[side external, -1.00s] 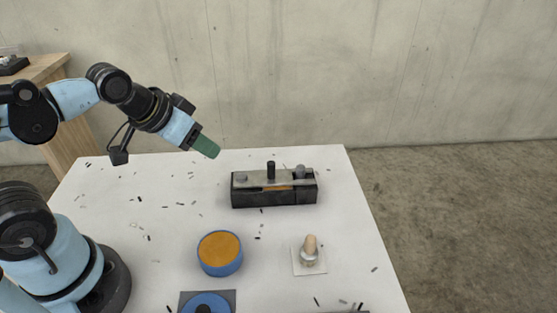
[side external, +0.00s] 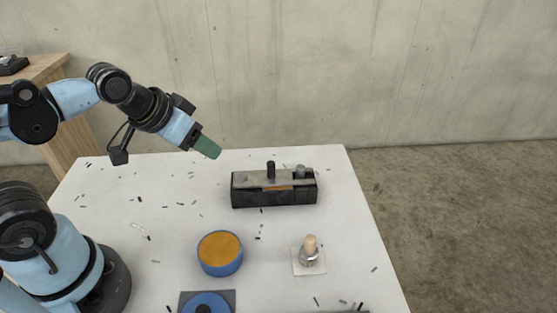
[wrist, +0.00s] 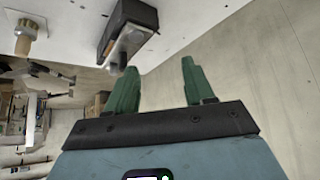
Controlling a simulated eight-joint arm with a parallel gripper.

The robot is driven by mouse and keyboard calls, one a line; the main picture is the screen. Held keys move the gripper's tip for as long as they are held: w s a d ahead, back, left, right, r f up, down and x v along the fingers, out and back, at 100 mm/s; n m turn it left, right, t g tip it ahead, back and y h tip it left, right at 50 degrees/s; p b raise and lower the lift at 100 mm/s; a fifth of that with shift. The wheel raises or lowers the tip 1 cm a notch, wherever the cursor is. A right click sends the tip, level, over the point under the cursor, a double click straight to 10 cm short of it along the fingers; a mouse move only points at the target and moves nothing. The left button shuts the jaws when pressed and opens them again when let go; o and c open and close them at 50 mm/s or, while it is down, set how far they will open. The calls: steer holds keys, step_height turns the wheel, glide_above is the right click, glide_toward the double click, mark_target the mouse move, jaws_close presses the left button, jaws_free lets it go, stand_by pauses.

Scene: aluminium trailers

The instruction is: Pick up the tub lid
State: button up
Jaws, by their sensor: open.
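The tub lid (side external: 204,304) is a blue disc with a black knob, lying on a grey square at the front edge of the side view, partly cut off by the frame. The open blue tub (side external: 220,254) with an orange inside stands just behind it. My gripper (side external: 208,147) is high above the back of the table, far from the lid. In the wrist view its two green fingers (wrist: 160,80) are apart with nothing between them. The lid does not show in the wrist view.
A dark box (side external: 274,197) with a black post stands at the back of the white table (side external: 355,230); it also shows in the wrist view (wrist: 120,17). A wooden-handled piece (side external: 310,250) stands on a pale square, right of the tub. Small dark scraps are scattered about.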

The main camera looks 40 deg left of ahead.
steer(key=m+g, duration=0.7)
steer(key=m, duration=2.2)
glide_above(202, 311)
steer(key=f, duration=0.6)
steer(key=shift+w+d+f, duration=0.15)
steer(key=shift+d, duration=0.1)
steer(key=shift+a+f, duration=0.15)
steer(key=shift+f, duration=1.35)
steer(key=shift+a+f, duration=0.1)
steer(key=shift+f, duration=1.4)
steer(key=shift+c, duration=0.5)
jaws_close()
